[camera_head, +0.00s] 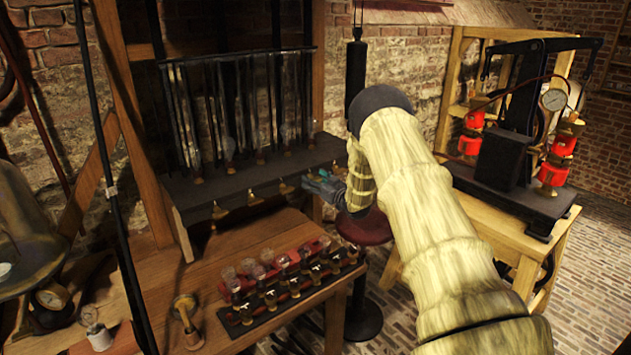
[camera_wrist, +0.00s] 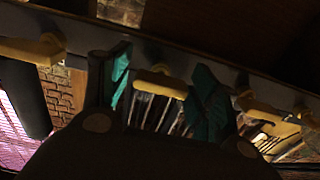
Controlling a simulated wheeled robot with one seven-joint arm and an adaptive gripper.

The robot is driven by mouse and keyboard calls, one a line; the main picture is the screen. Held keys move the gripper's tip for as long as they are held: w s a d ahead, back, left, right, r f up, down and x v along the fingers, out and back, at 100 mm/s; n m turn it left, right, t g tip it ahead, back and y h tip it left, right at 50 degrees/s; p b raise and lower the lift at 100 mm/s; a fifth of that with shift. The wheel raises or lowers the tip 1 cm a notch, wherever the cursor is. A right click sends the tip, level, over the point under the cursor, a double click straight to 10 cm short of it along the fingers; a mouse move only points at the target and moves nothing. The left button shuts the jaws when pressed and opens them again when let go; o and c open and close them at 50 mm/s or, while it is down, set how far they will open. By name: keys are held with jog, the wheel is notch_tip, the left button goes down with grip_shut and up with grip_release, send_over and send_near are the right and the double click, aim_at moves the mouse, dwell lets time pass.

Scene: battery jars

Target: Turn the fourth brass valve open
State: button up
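A row of small brass valves lines the front edge of a dark shelf (camera_head: 240,180) in the head view. Three show left of my gripper: the first (camera_head: 219,211), the second (camera_head: 254,198) and the third (camera_head: 285,187). My gripper (camera_head: 322,186) is at the edge just right of the third and hides the place of the fourth. In the wrist view my gripper (camera_wrist: 165,88) is open, its teal fingertips on both sides of a brass valve (camera_wrist: 160,82), with gaps visible. Another valve shows left (camera_wrist: 32,48) and one right (camera_wrist: 268,110), outside the fingers.
Glass tubes (camera_head: 230,110) stand upright above the shelf. A round stool (camera_head: 365,228) is under my arm. A table with red-coiled apparatus (camera_head: 510,155) stands at right.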

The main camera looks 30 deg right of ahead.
jog(key=c, duration=0.6)
jog(key=shift+c, duration=0.2)
